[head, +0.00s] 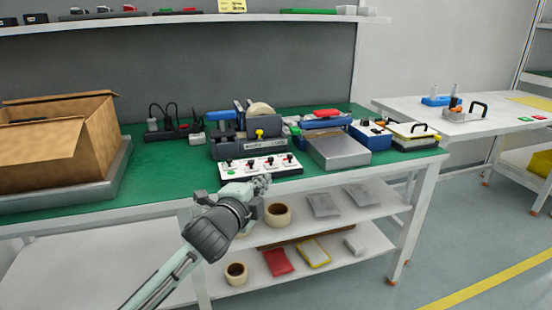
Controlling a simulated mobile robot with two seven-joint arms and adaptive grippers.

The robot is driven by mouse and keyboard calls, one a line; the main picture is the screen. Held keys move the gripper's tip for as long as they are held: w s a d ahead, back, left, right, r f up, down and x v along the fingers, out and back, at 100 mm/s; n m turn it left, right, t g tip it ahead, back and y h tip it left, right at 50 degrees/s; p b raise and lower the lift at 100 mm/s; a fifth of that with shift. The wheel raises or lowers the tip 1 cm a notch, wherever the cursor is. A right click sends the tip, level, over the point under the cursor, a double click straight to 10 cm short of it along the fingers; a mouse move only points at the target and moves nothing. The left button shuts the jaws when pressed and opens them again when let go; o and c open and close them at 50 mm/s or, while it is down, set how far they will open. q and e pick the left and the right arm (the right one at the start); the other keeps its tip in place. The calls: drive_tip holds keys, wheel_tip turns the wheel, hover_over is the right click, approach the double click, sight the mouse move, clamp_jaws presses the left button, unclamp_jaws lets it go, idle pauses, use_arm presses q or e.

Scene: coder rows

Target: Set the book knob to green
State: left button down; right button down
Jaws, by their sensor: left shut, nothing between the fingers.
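A white panel (243,177) with a row of several small dark-and-red knobs lies near the front edge of the green bench top. Small coloured marks show on it, with a green one at its left end. The marks and labels are too small to read, so I cannot tell which knob is the book knob or where it points. My left gripper (264,181) is shut and empty, just in front of the panel's front edge near its middle. I cannot tell whether it touches the panel. My right gripper is out of view.
A grey tape dispenser (230,148) stands behind the panel. A grey metal box (339,152) and a blue box with knobs (370,134) stand to the right. An open cardboard box (50,138) is at left. Tape rolls (277,214) lie on the shelf below.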

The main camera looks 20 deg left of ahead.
use_arm(q)
approach(271, 164)
drive_tip(key=w+d+r, duration=0.1)
drive_tip(key=w+d, duration=0.2)
drive_tip(key=w, duration=0.2)
drive_tip(key=shift+w+a+f+p, duration=0.15)
drive_tip(key=shift+w+a+p, duration=0.15)
drive_tip(key=shift+w+a, duration=0.35)
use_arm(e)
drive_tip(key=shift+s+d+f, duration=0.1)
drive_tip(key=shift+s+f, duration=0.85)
